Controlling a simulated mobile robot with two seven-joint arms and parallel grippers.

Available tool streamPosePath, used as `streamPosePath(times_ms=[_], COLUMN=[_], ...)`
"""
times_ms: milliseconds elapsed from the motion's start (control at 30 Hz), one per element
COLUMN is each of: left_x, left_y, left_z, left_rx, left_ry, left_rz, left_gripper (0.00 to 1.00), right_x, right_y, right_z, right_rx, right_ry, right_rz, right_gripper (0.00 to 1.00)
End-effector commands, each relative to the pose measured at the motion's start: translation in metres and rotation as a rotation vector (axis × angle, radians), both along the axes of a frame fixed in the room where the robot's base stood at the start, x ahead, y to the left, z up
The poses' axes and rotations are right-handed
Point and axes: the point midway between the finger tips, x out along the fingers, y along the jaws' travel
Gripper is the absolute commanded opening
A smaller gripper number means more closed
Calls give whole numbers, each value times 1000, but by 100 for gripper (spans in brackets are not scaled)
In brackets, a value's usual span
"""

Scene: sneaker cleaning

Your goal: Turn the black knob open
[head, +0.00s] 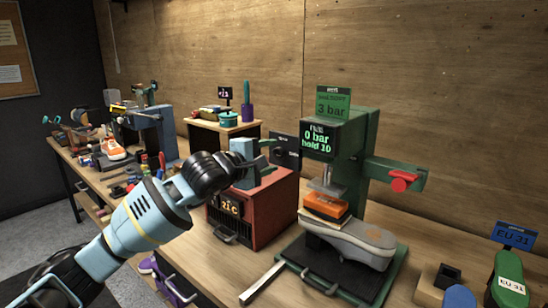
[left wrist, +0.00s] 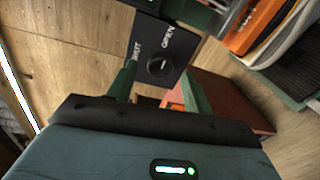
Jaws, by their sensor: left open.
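The black knob (left wrist: 160,66) is round, with a small pale mark, on a black panel (left wrist: 150,38) lettered OPEN and what looks like SHUT in the left wrist view. In the head view the panel (head: 291,147) stands behind the red box, left of the green press. My left gripper (head: 269,157) is open, with green fingers pointing at the panel. In the left wrist view its fingertips (left wrist: 160,82) are on either side of the knob's line, apart from it, with nothing between them. My right gripper is not in view.
A red box (head: 270,207) with a lit display is under my left gripper. The green press (head: 350,160) shows 0 bar and holds a grey sneaker (head: 352,242) beneath an orange block (head: 326,206). A red knob (head: 402,181) is on its right arm. A plywood wall (head: 440,80) is behind.

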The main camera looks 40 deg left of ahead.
Motion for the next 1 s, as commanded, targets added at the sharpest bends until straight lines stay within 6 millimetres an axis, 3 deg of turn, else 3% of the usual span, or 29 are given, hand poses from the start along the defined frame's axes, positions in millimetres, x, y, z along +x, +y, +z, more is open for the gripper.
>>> streamPosePath(times_ms=[200, 400, 1000], left_x=[-31, -50, -54], left_y=[2, 4, 4], left_z=[-2, 1, 4], left_rx=[5, 2, 0], left_ry=[7, 6, 3], left_rz=[0, 0, 0], left_gripper=[51, 51, 51], right_x=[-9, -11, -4], right_y=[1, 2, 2], right_z=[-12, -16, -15], right_rx=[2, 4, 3], right_ry=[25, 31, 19], right_rz=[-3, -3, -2], right_gripper=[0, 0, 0])
